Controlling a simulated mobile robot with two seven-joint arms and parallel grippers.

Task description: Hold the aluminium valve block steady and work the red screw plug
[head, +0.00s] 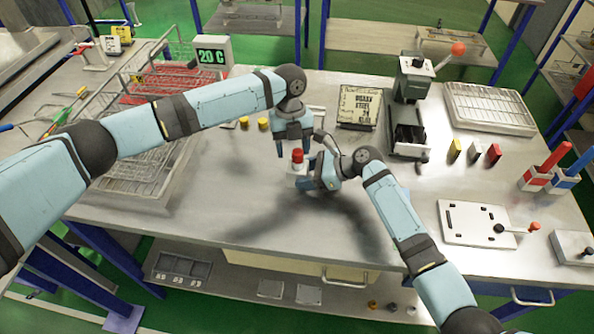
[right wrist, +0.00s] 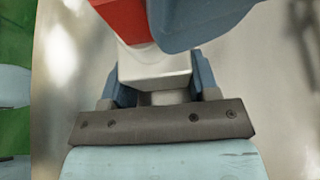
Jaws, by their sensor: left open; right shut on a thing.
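The aluminium valve block (head: 299,168) is small and pale, near the middle of the bench in the head view. The red screw plug (head: 297,155) stands up from its top. My right gripper (head: 304,178) is shut on the block; in the right wrist view the block (right wrist: 155,66) sits between its two blue fingers. My left gripper (head: 294,149) is open, pointing down from above with its fingers around the upper part of the plug. In the right wrist view, a blue finger covers part of the red plug (right wrist: 124,20). Contact between plug and left fingers cannot be told.
Wire racks (head: 140,180) stand at left and a temperature display (head: 212,53) behind. A white plate (head: 475,222) lies at right. The bench front is mostly clear.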

